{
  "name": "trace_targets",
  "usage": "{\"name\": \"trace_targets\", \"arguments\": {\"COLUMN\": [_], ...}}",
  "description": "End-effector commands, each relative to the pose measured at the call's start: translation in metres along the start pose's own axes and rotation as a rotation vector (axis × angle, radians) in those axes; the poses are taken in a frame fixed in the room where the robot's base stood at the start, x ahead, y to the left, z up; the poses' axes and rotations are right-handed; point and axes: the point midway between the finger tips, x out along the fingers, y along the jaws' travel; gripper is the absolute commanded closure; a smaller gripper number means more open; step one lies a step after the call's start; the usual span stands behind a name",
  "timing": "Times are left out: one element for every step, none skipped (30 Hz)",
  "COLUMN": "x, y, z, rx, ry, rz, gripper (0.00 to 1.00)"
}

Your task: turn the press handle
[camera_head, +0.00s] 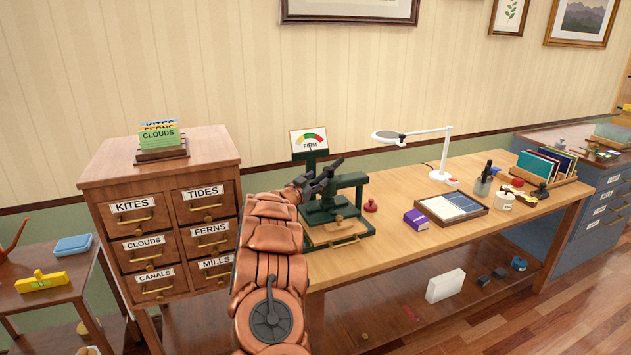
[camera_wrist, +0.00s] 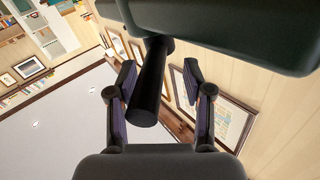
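The dark green press (camera_head: 356,190) stands on the wooden desk, behind and right of my copper arm. In the wrist view its black cylindrical handle (camera_wrist: 152,85) hangs down from a dark green part (camera_wrist: 220,25). My gripper (camera_head: 324,176) is at the top of the press. In the wrist view my gripper (camera_wrist: 159,72) is open, with the handle between its two fingers. The handle is nearer the left finger, with a clear gap to the right one. I cannot tell whether it touches the left finger. In the head view my fingers and the handle overlap and are hard to separate.
A dial sign reading FIRM (camera_head: 309,140) stands behind the press. A red knob (camera_head: 371,205), a purple box (camera_head: 416,220), a tray (camera_head: 451,208) and a white lamp (camera_head: 442,160) are to its right. A labelled drawer cabinet (camera_head: 166,215) stands left of my arm.

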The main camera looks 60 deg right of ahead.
Motion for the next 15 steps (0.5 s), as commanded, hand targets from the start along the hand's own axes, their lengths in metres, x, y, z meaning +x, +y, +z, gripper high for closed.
{"name": "trace_targets", "arguments": {"x": [-0.002,-0.004,-0.006,-0.008,-0.009,-0.012,-0.014,-0.015,-0.018,-0.019,-0.021,-0.023,-0.025,-0.026,-0.029], "y": [0.0,0.0,0.001,0.001,0.001,0.001,0.001,0.001,0.001,0.002,0.002,0.002,0.002,0.003,0.003], "z": [0.0,0.0,0.0,0.0,0.0,0.0,0.0,0.0,0.001,0.001,0.001,0.0,0.0,0.0,0.0], "rx": [0.001,0.001,0.002,0.002,0.002,0.002,0.002,0.002,0.002,0.001,0.001,0.001,0.001,0.001,0.001], "ry": [0.0,0.0,0.0,0.0,-0.001,-0.002,-0.002,-0.003,-0.003,-0.003,-0.003,-0.002,-0.001,0.0,0.001], "rz": [0.0,0.0,0.0,0.0,0.0,-0.001,-0.001,-0.001,-0.002,-0.002,-0.002,-0.002,-0.001,-0.001,-0.001], "gripper": [0.49,0.49,0.49,0.49,0.49,0.49,0.49,0.49,0.49,0.49,0.49,0.49,0.49,0.49,0.49]}}
